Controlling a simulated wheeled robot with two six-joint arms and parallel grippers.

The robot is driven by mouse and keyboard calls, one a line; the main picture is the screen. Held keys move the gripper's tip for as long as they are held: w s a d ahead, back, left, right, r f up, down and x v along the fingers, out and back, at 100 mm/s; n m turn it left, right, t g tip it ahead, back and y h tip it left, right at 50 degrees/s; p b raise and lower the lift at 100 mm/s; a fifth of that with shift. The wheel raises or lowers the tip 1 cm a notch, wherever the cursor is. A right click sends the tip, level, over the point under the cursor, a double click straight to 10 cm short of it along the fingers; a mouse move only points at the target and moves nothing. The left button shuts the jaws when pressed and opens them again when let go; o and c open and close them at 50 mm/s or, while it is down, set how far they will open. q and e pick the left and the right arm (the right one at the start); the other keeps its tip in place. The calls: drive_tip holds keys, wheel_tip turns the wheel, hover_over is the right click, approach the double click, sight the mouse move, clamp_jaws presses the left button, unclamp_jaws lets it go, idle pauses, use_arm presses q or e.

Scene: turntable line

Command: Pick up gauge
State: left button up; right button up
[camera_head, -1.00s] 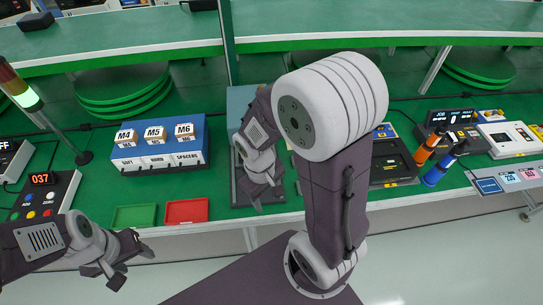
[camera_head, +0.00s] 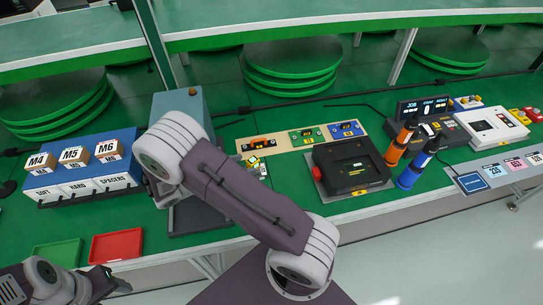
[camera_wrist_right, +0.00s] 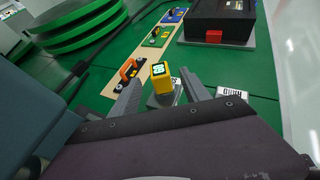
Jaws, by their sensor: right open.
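The gauge appears to be a small yellow block with a lit greenish display (camera_wrist_right: 162,82), standing upright on a grey base in the right wrist view. It also shows in the head view as a small yellow piece with a pale face (camera_head: 254,161), just beyond my right forearm. My right gripper (camera_wrist_right: 160,77) is open, its two grey fingers on either side of the gauge in the picture; I see no contact. In the head view my forearm hides most of that gripper.
A beige strip (camera_head: 284,141) holds orange, green and blue pieces behind the gauge. A black box (camera_head: 350,165) stands to its right, then orange (camera_head: 401,139) and blue (camera_head: 417,164) cylinders. A blue rack (camera_head: 88,178) and green and red trays (camera_head: 116,245) are left.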

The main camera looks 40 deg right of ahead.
sight(248, 163)
drive_tip(key=shift+r, duration=0.15)
drive_tip(key=shift+w+a+r, duration=0.1)
drive_tip(key=shift+a+r, duration=0.05)
drive_tip(key=shift+a, duration=0.25)
drive_tip(key=shift+d, duration=0.1)
drive_tip(key=x, duration=0.4)
drive_tip(key=shift+d+f, duration=0.25)
drive_tip(key=x, duration=0.4)
drive_tip(key=shift+d+f, duration=0.1)
drive_tip(key=shift+d, duration=0.1)
use_arm(q)
drive_tip(key=shift+a+f, duration=0.4)
drive_tip(key=shift+a, duration=0.05)
use_arm(e)
drive_tip(key=shift+a, duration=0.1)
drive_tip(key=shift+c, duration=0.3)
clamp_jaws()
